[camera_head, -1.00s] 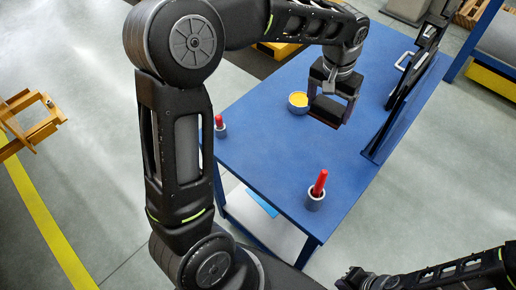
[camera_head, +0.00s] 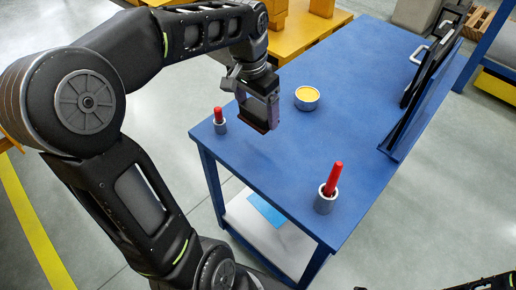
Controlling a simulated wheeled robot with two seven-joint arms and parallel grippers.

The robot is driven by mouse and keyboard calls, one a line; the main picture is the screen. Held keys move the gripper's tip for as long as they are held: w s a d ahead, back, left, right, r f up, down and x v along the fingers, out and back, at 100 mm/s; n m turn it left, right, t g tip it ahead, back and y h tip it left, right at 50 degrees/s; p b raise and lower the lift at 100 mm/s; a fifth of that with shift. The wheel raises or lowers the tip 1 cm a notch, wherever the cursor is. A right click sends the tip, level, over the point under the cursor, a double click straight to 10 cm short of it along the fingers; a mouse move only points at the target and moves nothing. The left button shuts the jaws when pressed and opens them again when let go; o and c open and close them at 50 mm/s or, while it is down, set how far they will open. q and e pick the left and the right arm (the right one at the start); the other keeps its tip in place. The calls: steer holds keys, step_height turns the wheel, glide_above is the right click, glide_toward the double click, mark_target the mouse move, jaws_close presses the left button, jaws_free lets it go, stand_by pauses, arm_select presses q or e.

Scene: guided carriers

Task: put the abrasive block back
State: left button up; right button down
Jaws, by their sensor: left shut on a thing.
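My left gripper (camera_head: 263,112) is shut on the abrasive block (camera_head: 259,125), a dark slab with a brownish edge. It holds the block above the left part of the blue table (camera_head: 300,150), between a small grey cup with a red stick (camera_head: 220,122) and a round tin with yellow contents (camera_head: 307,98). The fingers hide part of the block. Only a dark piece of my right arm shows at the bottom right edge; its gripper is out of the picture.
A second grey cup with a red stick (camera_head: 327,195) stands at the table's near corner. The table's middle is clear. Yellow furniture (camera_head: 315,28) stands behind.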

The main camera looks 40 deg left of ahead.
arm_select(q)
glide_above(258, 146)
steer(key=shift+s+f, duration=0.15)
steer(key=shift+f, duration=2.95)
steer(key=shift+f, duration=0.1)
steer(key=shift+f, duration=1.75)
steer(key=shift+f, duration=0.2)
steer(key=o, duration=1.2)
steer(key=shift+o, duration=0.2)
